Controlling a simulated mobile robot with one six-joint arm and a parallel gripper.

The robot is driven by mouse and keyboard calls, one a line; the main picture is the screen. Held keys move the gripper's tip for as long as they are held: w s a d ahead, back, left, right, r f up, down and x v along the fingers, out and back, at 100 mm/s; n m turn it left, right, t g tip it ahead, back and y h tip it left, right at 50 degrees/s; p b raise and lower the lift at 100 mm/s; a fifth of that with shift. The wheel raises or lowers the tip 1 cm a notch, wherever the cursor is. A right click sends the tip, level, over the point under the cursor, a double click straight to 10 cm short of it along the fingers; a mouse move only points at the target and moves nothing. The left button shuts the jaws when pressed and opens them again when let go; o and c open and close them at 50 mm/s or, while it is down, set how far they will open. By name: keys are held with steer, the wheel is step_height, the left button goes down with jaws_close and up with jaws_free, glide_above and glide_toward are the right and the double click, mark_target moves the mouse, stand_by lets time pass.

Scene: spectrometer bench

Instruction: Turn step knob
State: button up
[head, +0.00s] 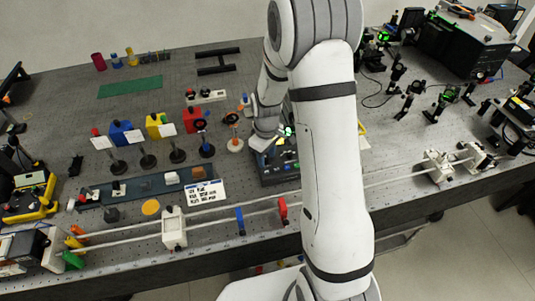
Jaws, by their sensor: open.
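No knob can be made out with certainty as the step knob. A dark box with small coloured parts (279,175) stands on the bench near the middle, partly hidden behind my forearm. My gripper (284,137) is low over the back of this box, small in the head view and partly covered by my own wrist. It is open, and nothing can be seen between its fingers. Whether it touches the box cannot be told.
A rail with a white carriage (173,228), a blue block (240,221) and a red block (282,210) runs along the front edge. Blue (121,132), yellow (156,124) and red (193,119) boxes stand left of my gripper. Optics mounts crowd the right.

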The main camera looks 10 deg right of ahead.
steer(key=shift+d, duration=0.1)
jaws_close()
stand_by(0.4)
steer(key=shift+f+m+b, duration=0.1)
steer(key=shift+m+b, duration=0.6)
steer(key=m+b, duration=0.2)
steer(key=m, duration=0.1)
steer(key=m+b, duration=0.2)
steer(key=m, duration=0.2)
steer(key=shift+m, duration=0.3)
jaws_free()
